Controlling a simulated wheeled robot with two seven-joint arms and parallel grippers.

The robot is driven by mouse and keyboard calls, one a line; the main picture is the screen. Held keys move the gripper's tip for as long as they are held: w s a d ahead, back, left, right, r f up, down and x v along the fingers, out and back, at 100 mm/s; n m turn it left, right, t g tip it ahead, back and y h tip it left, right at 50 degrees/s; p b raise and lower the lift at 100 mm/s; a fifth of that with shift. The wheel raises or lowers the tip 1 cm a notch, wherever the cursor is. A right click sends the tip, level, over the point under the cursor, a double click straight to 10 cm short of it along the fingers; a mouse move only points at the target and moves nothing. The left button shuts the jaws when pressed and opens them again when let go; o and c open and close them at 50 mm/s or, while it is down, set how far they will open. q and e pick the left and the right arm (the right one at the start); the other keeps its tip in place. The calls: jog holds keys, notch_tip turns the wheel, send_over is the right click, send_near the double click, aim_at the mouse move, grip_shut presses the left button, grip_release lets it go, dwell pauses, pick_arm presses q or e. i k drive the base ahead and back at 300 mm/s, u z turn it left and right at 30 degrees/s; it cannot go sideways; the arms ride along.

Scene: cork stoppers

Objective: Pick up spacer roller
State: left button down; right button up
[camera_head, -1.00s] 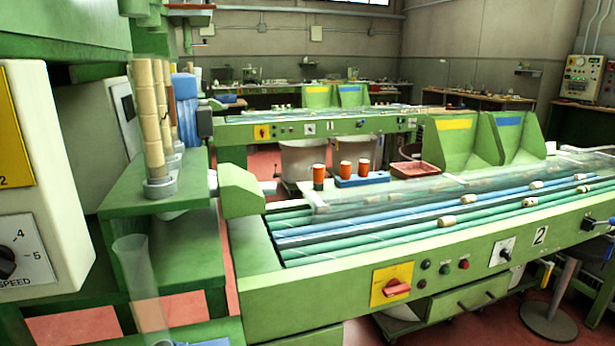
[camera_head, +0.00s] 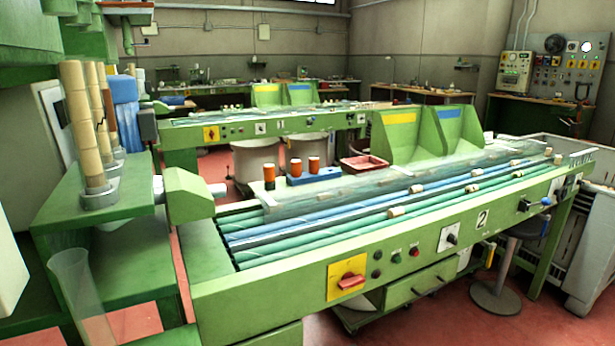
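I cannot tell for sure which thing is the spacer roller. Short orange cylinders (camera_head: 269,177) with dark ends stand behind the near conveyor; two others (camera_head: 297,168) stand at a blue block (camera_head: 318,175). Several pale cork-coloured cylinders (camera_head: 397,211) lie on the blue and green lanes of the conveyor (camera_head: 320,228). Tall stacks of pale corks (camera_head: 83,130) stand upright in grey holders on the green stand at the left. Neither of my grippers shows in the view.
The green machine front carries a yellow panel with a red switch (camera_head: 350,282). A red tray (camera_head: 364,163) and two green bins (camera_head: 400,145) stand behind the lanes. A round stool (camera_head: 497,295) and a white cabinet (camera_head: 590,260) are at the right. Red floor (camera_head: 400,325) shows in front.

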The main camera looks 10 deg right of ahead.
aim_at(268, 169)
jog(key=z, duration=0.75)
jog(key=i, duration=0.75)
jog(key=z, duration=0.55)
